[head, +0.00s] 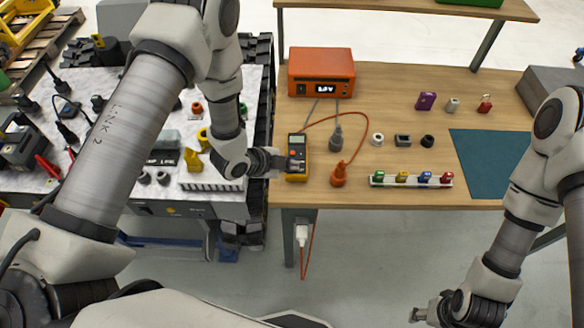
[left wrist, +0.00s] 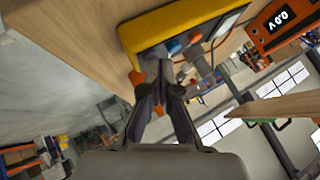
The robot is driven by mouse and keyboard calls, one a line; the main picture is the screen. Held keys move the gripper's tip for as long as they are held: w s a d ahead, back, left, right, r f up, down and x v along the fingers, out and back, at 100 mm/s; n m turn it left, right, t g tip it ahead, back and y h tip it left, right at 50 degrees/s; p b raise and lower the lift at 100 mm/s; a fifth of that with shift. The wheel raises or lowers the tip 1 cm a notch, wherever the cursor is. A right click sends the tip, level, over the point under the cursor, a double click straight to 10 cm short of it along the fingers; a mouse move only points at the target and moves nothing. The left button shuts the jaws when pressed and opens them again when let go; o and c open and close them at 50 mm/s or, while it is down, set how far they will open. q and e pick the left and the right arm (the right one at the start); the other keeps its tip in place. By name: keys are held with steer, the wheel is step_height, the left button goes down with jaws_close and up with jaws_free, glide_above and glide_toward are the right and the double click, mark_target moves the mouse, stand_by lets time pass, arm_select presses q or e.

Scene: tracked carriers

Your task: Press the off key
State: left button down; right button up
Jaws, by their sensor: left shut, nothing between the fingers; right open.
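A yellow handheld meter (head: 305,140) with a small screen and keys lies near the left end of the wooden table. In the left wrist view the meter (left wrist: 180,22) shows a blue key (left wrist: 175,46) and an orange-red key (left wrist: 195,37) on its dark face. I cannot read any key label. My left gripper (head: 284,163) is shut and empty at the meter's left side. In the left wrist view its fingertips (left wrist: 168,82) are at the key face and hide part of it; I cannot tell whether they touch. My right gripper (head: 425,312) is open, low at the right, away from the table.
An orange powered box (head: 321,66) with a lit display stands behind the meter, with cables and plugs (head: 338,174) to the meter's right. A white rack (head: 411,180) of coloured pieces and a teal mat (head: 490,160) lie further right. A cluttered tracked carrier (head: 170,110) adjoins the table's left.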

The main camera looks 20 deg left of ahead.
arm_select(q)
steer(key=shift+r, duration=0.1)
steer(key=shift+r+p, duration=0.55)
steer(key=shift+r, duration=0.2)
step_height(320, 180, up, 5)
steer(key=p, duration=0.3)
steer(key=shift+p, duration=0.35)
steer(key=shift+f, duration=0.1)
stand_by(0.4)
steer(key=s+a+f+n+b, duration=0.1)
steer(key=s+f+n, duration=0.1)
steer(key=f, duration=0.1)
steer(key=s+a+f+n+g+y+b, duration=0.1)
steer(key=s+f+n, duration=0.1)
steer(key=s, duration=0.1)
steer(key=s+a+f+n+g+y+b, duration=0.1)
steer(key=s+f+n, duration=0.1)
steer(key=s+f, duration=0.1)
steer(key=shift+a+f+b, duration=0.2)
steer(key=shift+f+b, duration=0.1)
steer(key=shift+b, duration=0.05)
steer(key=s+a+f+n+g+y+b, duration=0.1)
steer(key=s+a+f+n+g+b, duration=0.1)
steer(key=s+n, duration=0.3)
steer(key=s+a+f+n+g+y+b, duration=0.2)
steer(key=s+f+n, duration=0.3)
steer(key=s, duration=0.6)
steer(key=shift+s+a+f+g, duration=0.3)
steer(key=shift+s+a+g, duration=0.1)
steer(key=shift+a, duration=0.4)
